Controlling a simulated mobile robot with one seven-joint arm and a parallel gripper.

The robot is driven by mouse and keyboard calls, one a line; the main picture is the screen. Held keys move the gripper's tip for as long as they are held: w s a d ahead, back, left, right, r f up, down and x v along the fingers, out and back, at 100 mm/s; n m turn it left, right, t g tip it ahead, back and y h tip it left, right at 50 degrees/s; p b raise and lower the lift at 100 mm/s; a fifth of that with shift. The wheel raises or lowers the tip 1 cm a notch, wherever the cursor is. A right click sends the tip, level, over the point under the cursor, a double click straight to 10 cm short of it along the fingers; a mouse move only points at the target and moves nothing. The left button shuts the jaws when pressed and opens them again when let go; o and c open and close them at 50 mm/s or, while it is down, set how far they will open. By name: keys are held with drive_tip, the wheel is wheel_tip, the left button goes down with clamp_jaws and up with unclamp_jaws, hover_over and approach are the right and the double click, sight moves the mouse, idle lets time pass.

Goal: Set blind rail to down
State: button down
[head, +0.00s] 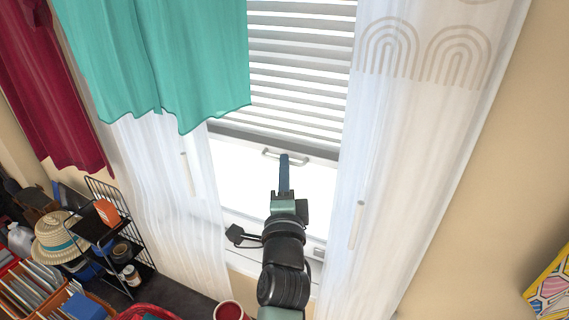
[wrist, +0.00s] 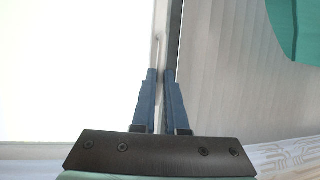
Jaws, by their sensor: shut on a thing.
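The blind (head: 300,75) hangs partly lowered in the window, its slats spread above a grey bottom rail (head: 240,134). A small metal handle (head: 269,153) sits just below the rail. My gripper (head: 285,157) reaches up from below, its blue fingers shut on the handle. In the wrist view my gripper (wrist: 159,72) has its fingertips close together at the handle (wrist: 158,42), beside the dark rail edge (wrist: 175,35). The fingers hide the part of the handle between them.
Sheer white curtains (head: 390,150) hang on both sides of the window. A teal cloth (head: 160,65) hangs in front at upper left. A black wire shelf (head: 140,268) with small goods stands at lower left. The bright pane below the rail is clear apart from my arm.

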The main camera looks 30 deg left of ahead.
wheel_tip(320, 180, down, 28)
drive_tip(key=b, duration=2.3)
drive_tip(key=shift+b, duration=0.35)
drive_tip(key=c, duration=0.9)
unclamp_jaws()
drive_tip(key=shift+r, duration=0.1)
drive_tip(key=shift+c, duration=0.2)
drive_tip(key=b+v, duration=0.1)
drive_tip(key=v, duration=1.2)
drive_tip(key=shift+b, duration=0.35)
